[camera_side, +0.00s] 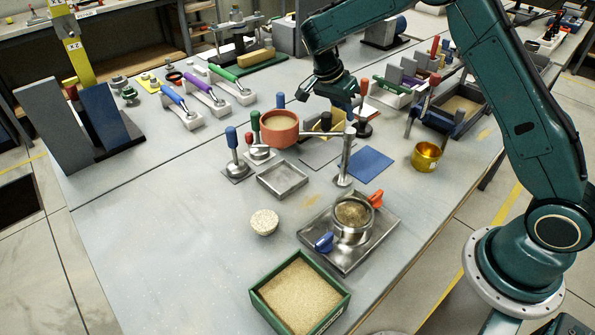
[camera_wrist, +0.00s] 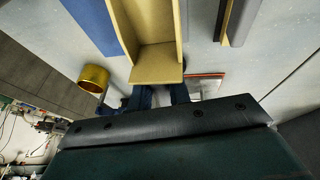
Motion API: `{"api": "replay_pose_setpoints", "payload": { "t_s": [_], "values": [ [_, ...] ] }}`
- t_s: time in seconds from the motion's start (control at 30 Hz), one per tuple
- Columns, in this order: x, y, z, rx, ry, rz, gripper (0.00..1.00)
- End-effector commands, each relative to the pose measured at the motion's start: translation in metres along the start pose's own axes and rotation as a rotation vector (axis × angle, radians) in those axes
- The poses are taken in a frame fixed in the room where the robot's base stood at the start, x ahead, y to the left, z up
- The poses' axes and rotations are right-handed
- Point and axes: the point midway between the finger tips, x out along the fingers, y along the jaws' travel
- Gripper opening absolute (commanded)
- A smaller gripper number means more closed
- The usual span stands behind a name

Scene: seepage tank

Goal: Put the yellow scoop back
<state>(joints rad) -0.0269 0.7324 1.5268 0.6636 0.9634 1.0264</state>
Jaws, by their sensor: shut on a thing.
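The yellow scoop (camera_side: 324,127) is a tan-yellow trough, partly hidden in the side view by the metal post and the clay bowl. My gripper (camera_side: 342,108) is shut on it above the table. In the wrist view the scoop (camera_wrist: 156,68) extends away from my gripper (camera_wrist: 155,97), and the part of its trough that shows looks empty. A grey flat mat (camera_side: 318,153) and a blue flat mat (camera_side: 370,164) lie on the table near the post. I cannot tell which spot belongs to the scoop.
A metal post (camera_side: 345,160) carries the clay bowl (camera_side: 279,129) close to the scoop. A gold cup (camera_side: 426,155) stands to the right. A metal ring of soil (camera_side: 352,217) and a green sand box (camera_side: 299,285) are in front. The table's left front is clear.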

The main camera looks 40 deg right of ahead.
Motion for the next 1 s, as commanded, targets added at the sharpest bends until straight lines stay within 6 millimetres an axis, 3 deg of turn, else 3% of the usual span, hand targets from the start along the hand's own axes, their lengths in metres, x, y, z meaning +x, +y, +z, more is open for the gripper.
{"api": "replay_pose_setpoints", "payload": {
  "t_s": [0.13, 0.47, 0.8, 1.0],
  "values": [
    [0.015, -0.003, 0.006, -0.001, 0.0, 0.0, 0.0],
    [0.021, -0.004, 0.008, 0.0, 0.0, 0.0, 0.0],
    [0.054, -0.01, 0.021, -0.001, 0.0, 0.002, 0.0],
    [0.058, -0.011, 0.022, 0.0, 0.0, -0.001, 0.0]
  ]
}}
